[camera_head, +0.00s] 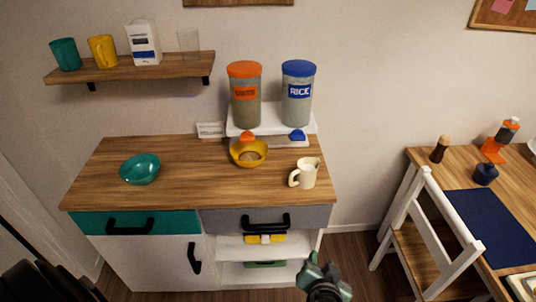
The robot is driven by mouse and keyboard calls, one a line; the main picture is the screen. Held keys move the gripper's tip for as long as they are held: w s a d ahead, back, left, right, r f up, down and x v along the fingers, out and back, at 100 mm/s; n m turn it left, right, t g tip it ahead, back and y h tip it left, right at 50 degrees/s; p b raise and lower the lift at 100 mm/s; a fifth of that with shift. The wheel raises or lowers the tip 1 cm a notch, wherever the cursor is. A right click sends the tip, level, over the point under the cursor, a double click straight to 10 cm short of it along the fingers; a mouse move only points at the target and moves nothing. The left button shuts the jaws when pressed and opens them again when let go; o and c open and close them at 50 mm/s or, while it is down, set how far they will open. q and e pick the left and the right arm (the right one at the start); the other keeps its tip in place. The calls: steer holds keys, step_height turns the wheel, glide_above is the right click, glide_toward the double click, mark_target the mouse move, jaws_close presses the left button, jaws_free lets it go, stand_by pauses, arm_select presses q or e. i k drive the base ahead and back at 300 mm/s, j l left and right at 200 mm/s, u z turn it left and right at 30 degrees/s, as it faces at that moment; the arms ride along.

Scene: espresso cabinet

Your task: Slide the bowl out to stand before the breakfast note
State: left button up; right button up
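A yellow bowl (248,153) stands on the wooden cabinet top, under the orange spout of the oats dispenser (244,97). It has some tan content inside. A teal bowl (140,169) stands apart at the left of the same top. A small white card (211,130), which looks like the breakfast note, stands at the back, left of the dispenser stand; its writing is too small to read.
A cream jug (305,173) stands right of the yellow bowl. The rice dispenser (298,94) shares the white stand (272,119). The top (192,184) is clear between the two bowls and before the card. A white chair (437,220) and a desk (460,172) are at right.

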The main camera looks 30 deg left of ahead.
mark_target(250, 155)
steer(key=i+u, duration=0.35)
steer(key=i+l+u, duration=0.2)
steer(key=u, duration=0.2)
steer(key=i+l+u, duration=0.35)
steer(key=i, duration=0.55)
steer(key=j, duration=0.05)
